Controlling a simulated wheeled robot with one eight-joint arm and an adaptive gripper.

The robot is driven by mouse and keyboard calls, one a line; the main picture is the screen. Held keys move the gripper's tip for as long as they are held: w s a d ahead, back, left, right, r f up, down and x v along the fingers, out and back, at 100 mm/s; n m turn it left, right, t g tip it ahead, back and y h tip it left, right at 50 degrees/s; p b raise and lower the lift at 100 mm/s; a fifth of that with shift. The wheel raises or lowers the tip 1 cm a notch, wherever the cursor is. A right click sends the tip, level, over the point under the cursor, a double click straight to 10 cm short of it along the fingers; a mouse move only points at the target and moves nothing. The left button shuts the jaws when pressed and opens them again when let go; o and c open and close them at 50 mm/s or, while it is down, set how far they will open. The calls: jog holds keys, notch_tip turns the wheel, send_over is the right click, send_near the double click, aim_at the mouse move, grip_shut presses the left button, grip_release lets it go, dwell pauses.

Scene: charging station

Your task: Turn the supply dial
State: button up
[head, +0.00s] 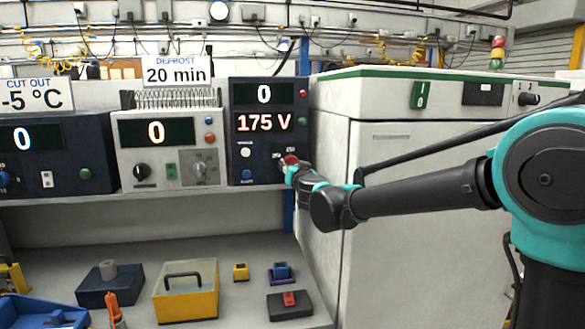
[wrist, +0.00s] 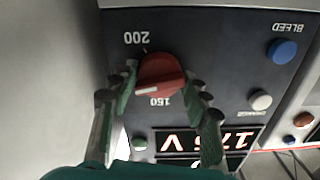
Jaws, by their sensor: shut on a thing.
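The supply dial (wrist: 160,76) is a red round knob on the dark panel, between the marks 200 and 150 in the upside-down wrist view. A pale mark shows on its ridge, at the lower left in that view. My gripper (wrist: 161,80) is shut on the dial, with one finger on each side. In the head view my gripper (head: 290,169) is at the lower right of the dark supply unit (head: 265,178) and hides most of the dial there. The supply display (head: 264,122) reads 175 V, with a 0 above it.
The unit also has a white button (wrist: 260,99) and a blue button (wrist: 282,51). A white cabinet (head: 420,240) stands close on the right. A grey-white unit (head: 167,150) stands left. A yellow box (head: 187,304) and small parts lie on the lower bench.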

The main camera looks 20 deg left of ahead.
jog(key=shift+m, duration=1.1)
jog(key=o, duration=1.2)
jog(key=shift+c, duration=0.2)
jog(key=v, duration=1.2)
jog(key=shift+s, duration=0.1)
